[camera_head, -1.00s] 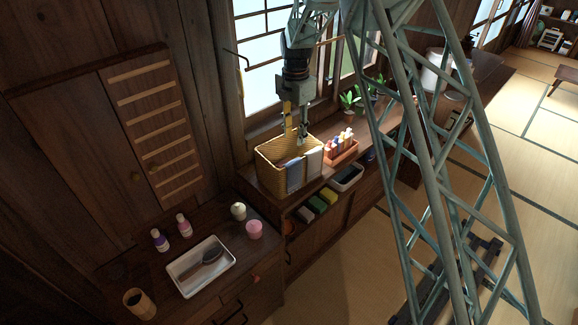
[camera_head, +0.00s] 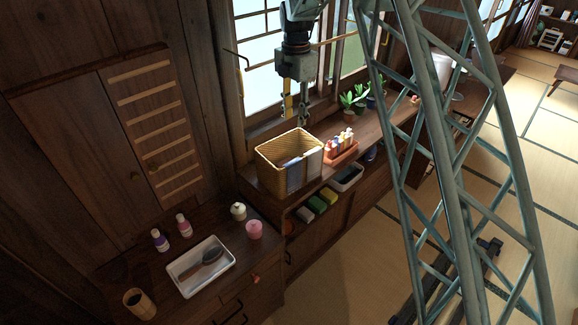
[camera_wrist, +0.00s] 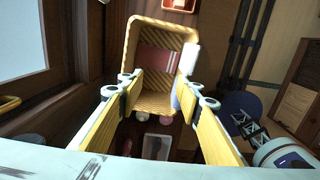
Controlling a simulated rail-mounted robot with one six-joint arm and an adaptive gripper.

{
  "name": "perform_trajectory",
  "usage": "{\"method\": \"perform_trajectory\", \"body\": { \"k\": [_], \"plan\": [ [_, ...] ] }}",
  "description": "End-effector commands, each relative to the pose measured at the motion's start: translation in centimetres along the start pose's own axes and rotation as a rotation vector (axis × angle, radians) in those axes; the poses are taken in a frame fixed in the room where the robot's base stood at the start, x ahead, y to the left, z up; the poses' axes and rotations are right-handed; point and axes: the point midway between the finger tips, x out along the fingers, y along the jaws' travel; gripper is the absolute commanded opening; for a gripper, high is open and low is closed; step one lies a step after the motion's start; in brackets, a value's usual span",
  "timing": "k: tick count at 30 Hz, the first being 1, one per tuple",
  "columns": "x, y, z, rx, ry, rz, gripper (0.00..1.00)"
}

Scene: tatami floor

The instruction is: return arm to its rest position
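My gripper (camera_head: 296,118) hangs just above the wicker basket (camera_head: 270,168), pointing down. In the wrist view my gripper (camera_wrist: 160,82) has its two yellow-padded fingers spread wide, with nothing held between them. The basket (camera_wrist: 146,101) lies below and beyond the fingers in that view, with a striped reddish cloth (camera_wrist: 160,60) inside. In the head view a blue cloth (camera_head: 294,176) and a white cloth (camera_head: 312,166) hang over the basket's front rim.
An orange tray of bottles (camera_head: 342,152) and potted plants (camera_head: 347,112) stand right of the basket, along the window. A white tray with a hairbrush (camera_head: 185,290) sits on the lower cabinet. A wall lamp bracket (camera_head: 236,56) juts out left of my arm.

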Motion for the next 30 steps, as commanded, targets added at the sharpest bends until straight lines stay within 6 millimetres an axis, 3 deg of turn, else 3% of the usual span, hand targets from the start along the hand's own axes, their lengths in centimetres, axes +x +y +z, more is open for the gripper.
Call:
{"method": "perform_trajectory", "body": {
  "k": [21,30],
  "plan": [
    [0.0,0.0,0.0,0.000,0.000,0.000,0.32],
    [-1.9,-1.4,0.0,0.064,-0.005,0.009,0.32]
  ]
}}
